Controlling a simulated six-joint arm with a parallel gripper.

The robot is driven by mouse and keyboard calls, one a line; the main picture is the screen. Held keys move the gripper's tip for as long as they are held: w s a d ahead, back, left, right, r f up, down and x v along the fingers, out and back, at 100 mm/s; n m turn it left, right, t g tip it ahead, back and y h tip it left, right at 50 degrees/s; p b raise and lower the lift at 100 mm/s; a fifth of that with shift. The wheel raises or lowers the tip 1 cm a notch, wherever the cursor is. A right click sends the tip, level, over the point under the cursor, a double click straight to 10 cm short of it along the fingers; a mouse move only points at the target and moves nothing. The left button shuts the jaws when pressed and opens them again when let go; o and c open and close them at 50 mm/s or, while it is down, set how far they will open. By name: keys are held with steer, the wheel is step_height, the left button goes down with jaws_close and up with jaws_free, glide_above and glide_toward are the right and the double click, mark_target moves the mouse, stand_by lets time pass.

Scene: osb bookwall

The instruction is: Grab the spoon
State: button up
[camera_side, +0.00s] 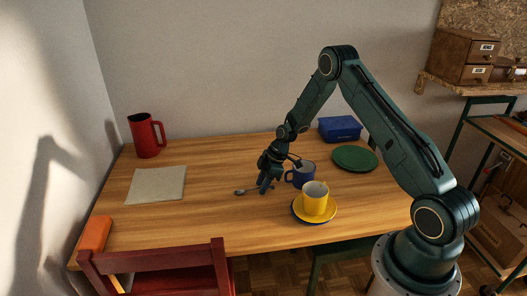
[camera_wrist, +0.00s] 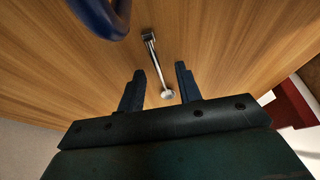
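A small metal spoon (camera_side: 241,192) lies on the wooden table (camera_side: 215,215), left of the blue mug (camera_side: 302,174). In the wrist view the spoon (camera_wrist: 156,62) runs lengthwise between my two fingers, its near end close to the palm side. My gripper (camera_side: 264,188) points down over the spoon, close to the tabletop. In the wrist view my gripper (camera_wrist: 160,78) has its fingers apart, with one on each side of the spoon and gaps between. In the side view, my fingers hide part of the spoon.
The blue mug (camera_wrist: 100,15) is close by in the wrist view. A yellow cup (camera_side: 315,200) stands on a yellow saucer (camera_side: 329,214) at front right. A green plate (camera_side: 355,158), blue box (camera_side: 340,129), red mug (camera_side: 144,137), paper sheet (camera_side: 156,185) and orange object (camera_side: 94,234) lie farther off.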

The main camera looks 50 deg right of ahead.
stand_by(0.4)
jaws_close()
steer(key=shift+r, duration=0.15)
step_height(320, 180, up, 20)
stand_by(0.9)
stand_by(0.4)
